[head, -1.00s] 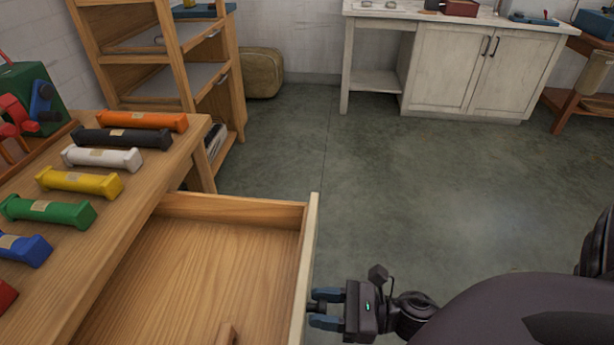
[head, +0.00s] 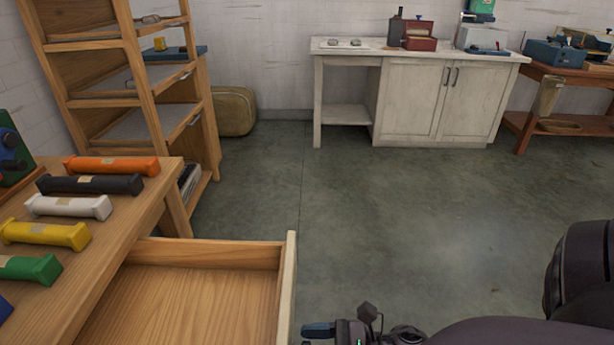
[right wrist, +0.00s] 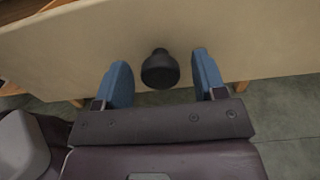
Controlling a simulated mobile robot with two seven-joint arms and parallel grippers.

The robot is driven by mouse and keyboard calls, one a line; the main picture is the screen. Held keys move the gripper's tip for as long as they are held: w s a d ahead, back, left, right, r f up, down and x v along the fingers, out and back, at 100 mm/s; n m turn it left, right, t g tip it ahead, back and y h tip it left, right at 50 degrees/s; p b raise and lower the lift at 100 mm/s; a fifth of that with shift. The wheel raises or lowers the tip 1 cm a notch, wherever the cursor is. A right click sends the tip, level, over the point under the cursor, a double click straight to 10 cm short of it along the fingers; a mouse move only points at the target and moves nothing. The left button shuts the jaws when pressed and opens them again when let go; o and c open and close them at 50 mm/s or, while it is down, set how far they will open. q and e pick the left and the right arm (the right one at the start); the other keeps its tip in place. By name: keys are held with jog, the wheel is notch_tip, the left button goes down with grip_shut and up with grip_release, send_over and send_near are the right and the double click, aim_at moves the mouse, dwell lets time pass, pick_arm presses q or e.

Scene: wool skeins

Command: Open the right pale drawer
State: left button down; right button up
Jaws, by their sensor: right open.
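The drawer with the pale front (head: 287,290) stands pulled out from the wooden bench, its bare wooden inside (head: 185,305) visible from above. Its near part is cut off by the picture's bottom edge. In the right wrist view the pale front (right wrist: 260,40) fills the upper part, with a dark round knob (right wrist: 160,70) on it. My right gripper (right wrist: 163,78) is open, with one blue finger on each side of the knob and gaps showing. In the head view its fingers (head: 319,330) are just right of the front. My left gripper is not in view.
The wooden bench (head: 100,245) at left carries a row of coloured skeins, including an orange one (head: 112,166) and a black one (head: 90,185). A wooden shelf unit (head: 150,110) and a white cabinet (head: 415,100) stand behind. The floor between is clear.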

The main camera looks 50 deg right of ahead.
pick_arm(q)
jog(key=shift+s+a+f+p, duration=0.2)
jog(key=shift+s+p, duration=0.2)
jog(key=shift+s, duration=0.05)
pick_arm(e)
jog(key=v, duration=0.9)
jog(key=shift+s+d, duration=0.2)
jog(key=shift+s, duration=0.05)
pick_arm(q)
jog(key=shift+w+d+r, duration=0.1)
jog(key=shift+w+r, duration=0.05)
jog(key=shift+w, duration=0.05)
